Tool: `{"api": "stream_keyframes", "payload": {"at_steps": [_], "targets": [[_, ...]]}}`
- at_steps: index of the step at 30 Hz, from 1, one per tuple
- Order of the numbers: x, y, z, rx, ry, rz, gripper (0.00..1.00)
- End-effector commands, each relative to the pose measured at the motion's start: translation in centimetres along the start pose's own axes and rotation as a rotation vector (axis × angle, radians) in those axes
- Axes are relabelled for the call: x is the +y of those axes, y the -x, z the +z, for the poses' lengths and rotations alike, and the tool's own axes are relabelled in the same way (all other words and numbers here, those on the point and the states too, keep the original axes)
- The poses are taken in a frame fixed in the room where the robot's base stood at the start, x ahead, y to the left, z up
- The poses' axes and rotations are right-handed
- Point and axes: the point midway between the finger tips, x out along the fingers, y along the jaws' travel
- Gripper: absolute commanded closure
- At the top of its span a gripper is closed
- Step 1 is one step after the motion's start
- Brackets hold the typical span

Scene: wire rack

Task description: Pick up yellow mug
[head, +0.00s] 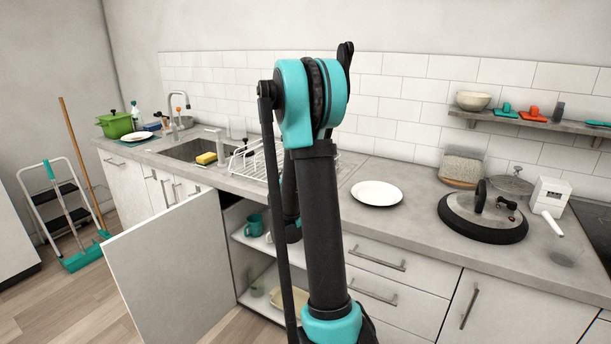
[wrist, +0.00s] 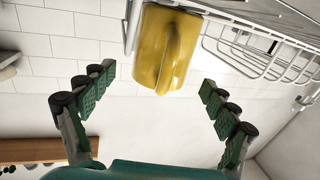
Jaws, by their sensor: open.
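The yellow mug (wrist: 152,48) is at the top middle of the wrist view, its handle facing the camera. It is against the white wire rack (wrist: 262,52); whether it sits in the rack or beside it I cannot tell. My gripper (wrist: 157,78) is open and empty, with one finger on each side below the mug in the picture. The mug lies beyond the fingertips, roughly centred between them, with no visible contact. In the head view the wire rack (head: 262,157) stands on the counter, partly behind my arm. The mug and my gripper do not show there.
A sink (head: 190,149) with a yellow sponge (head: 206,158) is left of the rack. A white plate (head: 377,193) and a large lid (head: 483,215) lie to the right. A cabinet door (head: 170,270) stands open below, with a teal mug (head: 253,225) inside.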

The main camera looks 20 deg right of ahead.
Motion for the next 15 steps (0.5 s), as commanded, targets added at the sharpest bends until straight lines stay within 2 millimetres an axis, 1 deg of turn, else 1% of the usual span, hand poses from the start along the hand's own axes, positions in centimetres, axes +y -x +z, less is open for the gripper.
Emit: {"api": "stream_keyframes", "payload": {"at_steps": [5,9,12,15], "targets": [[-0.1,-2.0,-0.5,0.0,0.0,0.001,0.13],[0.0,-4.1,-0.7,0.0,0.0,0.002,0.13],[-0.1,-4.8,-0.7,0.0,0.0,0.0,0.13],[-0.1,-4.9,-0.7,0.0,0.0,-0.001,0.13]]}}
